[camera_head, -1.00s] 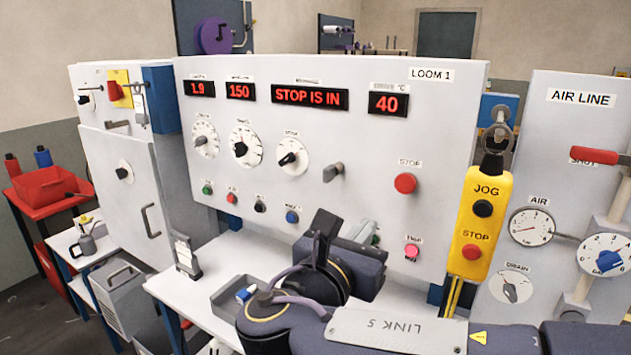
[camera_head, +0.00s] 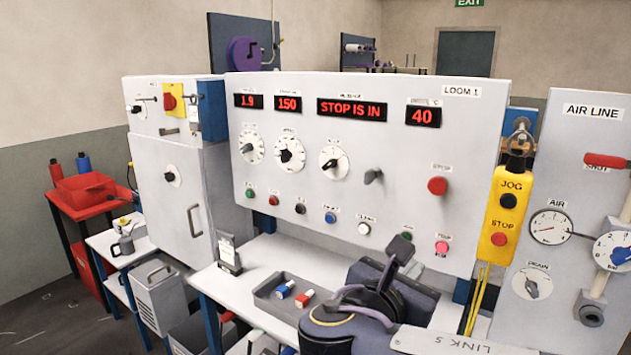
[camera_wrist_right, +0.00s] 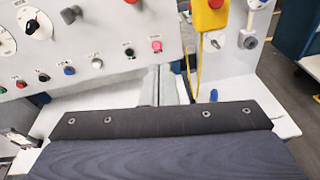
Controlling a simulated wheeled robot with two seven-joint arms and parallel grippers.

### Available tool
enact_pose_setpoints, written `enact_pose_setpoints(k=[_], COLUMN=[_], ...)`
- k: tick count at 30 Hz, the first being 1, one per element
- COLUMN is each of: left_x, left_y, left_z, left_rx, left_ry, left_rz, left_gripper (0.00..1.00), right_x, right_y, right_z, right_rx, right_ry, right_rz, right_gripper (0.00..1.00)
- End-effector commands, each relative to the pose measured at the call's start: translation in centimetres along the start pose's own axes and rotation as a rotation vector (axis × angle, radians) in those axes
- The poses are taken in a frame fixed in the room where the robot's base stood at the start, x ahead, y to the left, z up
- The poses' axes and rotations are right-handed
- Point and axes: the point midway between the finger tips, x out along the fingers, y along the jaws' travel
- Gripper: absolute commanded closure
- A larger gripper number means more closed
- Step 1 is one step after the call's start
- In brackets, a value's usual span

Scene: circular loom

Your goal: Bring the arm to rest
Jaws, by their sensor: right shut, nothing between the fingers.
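My right arm comes in at the bottom right of the head view. Its dark right gripper (camera_head: 399,250) is shut and empty, in front of the lower right part of the loom panel (camera_head: 455,135). The gripper stands above the white worktop (camera_head: 262,256), apart from the tray. In the right wrist view a dark bar with several screws (camera_wrist_right: 160,121) fills the bottom, with the panel (camera_wrist_right: 85,50) beyond it. The fingertips are hard to make out there. My left arm is not in view.
A grey tray (camera_head: 262,293) with a blue piece (camera_head: 285,290) and a red piece (camera_head: 304,299) lies left of my arm. A yellow JOG/STOP pendant (camera_head: 507,210) hangs at the right, beside the air line panel (camera_head: 585,150). The worktop's left part has free room.

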Motion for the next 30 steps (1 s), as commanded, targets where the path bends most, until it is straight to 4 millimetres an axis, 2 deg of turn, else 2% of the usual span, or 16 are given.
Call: enact_pose_setpoints(k=[8,12,14,15,18,21,24,27,30], left_x=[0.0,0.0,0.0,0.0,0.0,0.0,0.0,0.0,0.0], left_y=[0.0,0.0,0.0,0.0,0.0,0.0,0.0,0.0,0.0], left_z=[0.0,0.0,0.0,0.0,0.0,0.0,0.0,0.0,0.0], left_rx=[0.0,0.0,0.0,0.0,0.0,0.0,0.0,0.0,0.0], left_ry=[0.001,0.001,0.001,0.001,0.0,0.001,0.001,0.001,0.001], left_rz=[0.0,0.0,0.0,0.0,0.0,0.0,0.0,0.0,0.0], left_gripper=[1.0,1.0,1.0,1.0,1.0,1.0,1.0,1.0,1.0], right_x=[2.9,3.3,2.8,1.9,-1.3,-4.6,-6.8,-8.0,-8.4], right_y=[-7.0,-12.4,-15.4,-17.4,-20.8,-21.6,-21.2,-20.6,-20.1], right_z=[-4.1,-7.9,-10.3,-12.1,-16.4,-19.0,-20.2,-20.4,-20.4], right_rx=[0.241,0.492,0.666,0.814,1.246,1.674,2.031,2.278,2.407], right_ry=[0.245,0.43,0.533,0.607,0.769,0.867,0.911,0.927,0.932], right_rz=[-0.152,-0.308,-0.415,-0.507,-0.769,-1.025,-1.236,-1.38,-1.457], right_gripper=[1.0,1.0,1.0,1.0,1.0,1.0,1.0,1.0,1.0])
